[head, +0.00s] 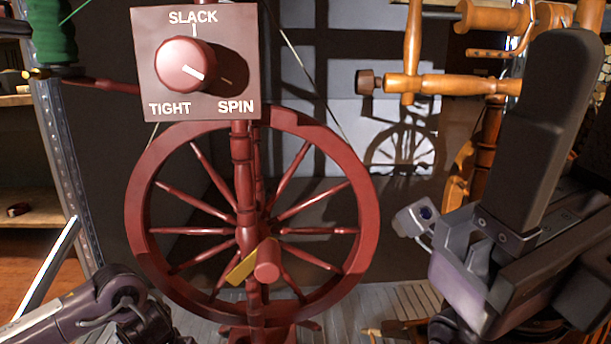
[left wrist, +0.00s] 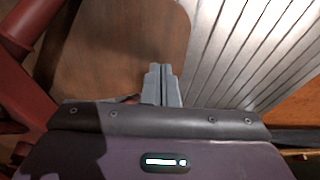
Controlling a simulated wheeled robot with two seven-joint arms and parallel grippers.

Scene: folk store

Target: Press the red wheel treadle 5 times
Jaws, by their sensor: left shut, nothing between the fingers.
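The red spinning wheel (head: 158,258) stands upright in the middle left of the head view, with red spokes and a red post. Its treadle is not clearly visible there. In the left wrist view, a flat brown wooden board (left wrist: 105,45), probably the treadle, lies beneath my left gripper (left wrist: 162,70), beside a red wooden part (left wrist: 25,75). The left fingers are shut and empty over the board; I cannot tell whether they touch it. In the head view only my left arm shows at the lower left. My right gripper (head: 415,217) is at the right, its jaws unclear.
A sign board (head: 150,85) with a red knob (head: 183,65) marked SLACK, TIGHT and SPIN is above the wheel. An orange-brown wooden wheel (head: 457,190) stands at the right behind my right arm. A shelf (head: 25,220) is at the left. Grey slatted floor (left wrist: 235,50) lies beside the board.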

